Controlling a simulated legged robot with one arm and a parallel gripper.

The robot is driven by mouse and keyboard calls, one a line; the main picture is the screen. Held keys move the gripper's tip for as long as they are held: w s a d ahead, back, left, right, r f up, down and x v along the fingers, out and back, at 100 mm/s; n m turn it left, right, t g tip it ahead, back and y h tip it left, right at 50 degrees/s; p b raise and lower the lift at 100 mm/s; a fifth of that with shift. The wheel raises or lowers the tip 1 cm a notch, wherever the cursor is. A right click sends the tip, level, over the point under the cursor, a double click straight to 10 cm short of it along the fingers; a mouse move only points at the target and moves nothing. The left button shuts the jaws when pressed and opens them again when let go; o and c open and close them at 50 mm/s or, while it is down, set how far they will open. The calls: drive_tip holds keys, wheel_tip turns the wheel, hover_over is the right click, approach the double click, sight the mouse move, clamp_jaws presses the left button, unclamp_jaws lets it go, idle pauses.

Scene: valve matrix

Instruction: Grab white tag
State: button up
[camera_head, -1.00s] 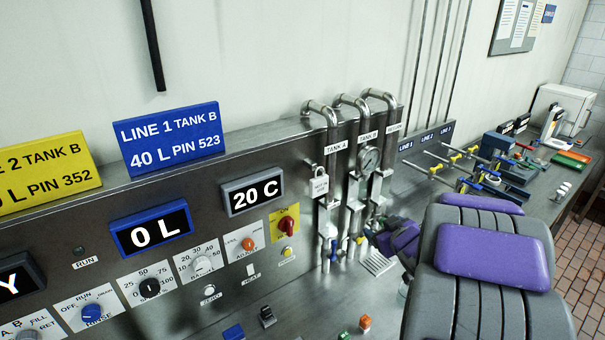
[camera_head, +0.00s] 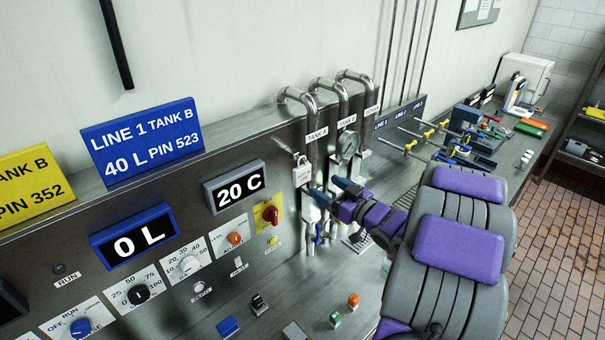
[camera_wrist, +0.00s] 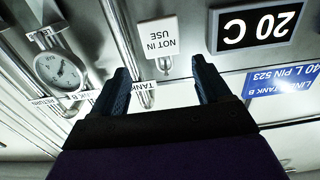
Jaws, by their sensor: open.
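The white tag (camera_head: 301,176) reading "NOT IN USE" hangs with a small padlock (camera_head: 302,160) on the TANK A pipe. In the wrist view the tag (camera_wrist: 157,37) appears upside down, just beyond and between the fingertips, with the padlock (camera_wrist: 165,64) below it in the picture. My gripper (camera_head: 332,192) has blue fingers and is right of the tag in the head view, in front of the pipes. In the wrist view my gripper (camera_wrist: 160,68) is open and empty, its two fingers apart on either side of the tag's line.
A round gauge (camera_head: 347,147) and the TANK B pipe (camera_head: 342,108) stand close to the right of the tag. The "20 C" display (camera_head: 235,186) and a red knob (camera_head: 270,214) on a yellow plate are at its left. Small coloured blocks lie on the bench below.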

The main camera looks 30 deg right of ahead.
sight(305, 172)
drive_tip(key=w, duration=0.3)
drive_tip(key=w+a, duration=0.1)
drive_tip(key=w, duration=0.2)
drive_tip(key=shift+w+a+r, duration=0.1)
drive_tip(key=shift+w+a, duration=0.05)
drive_tip(key=shift+a, duration=0.05)
drive_tip(key=shift+w+d, duration=0.25)
drive_tip(key=shift+w, duration=0.4)
drive_tip(key=w, duration=0.2)
drive_tip(key=w+a+p, duration=0.1)
drive_tip(key=w, duration=0.1)
drive_tip(key=shift+w+r, duration=0.1)
drive_tip(key=shift+w, duration=0.25)
drive_tip(key=shift+c, duration=0.7)
drive_tip(key=c, duration=0.6)
drive_tip(key=shift+o, duration=0.2)
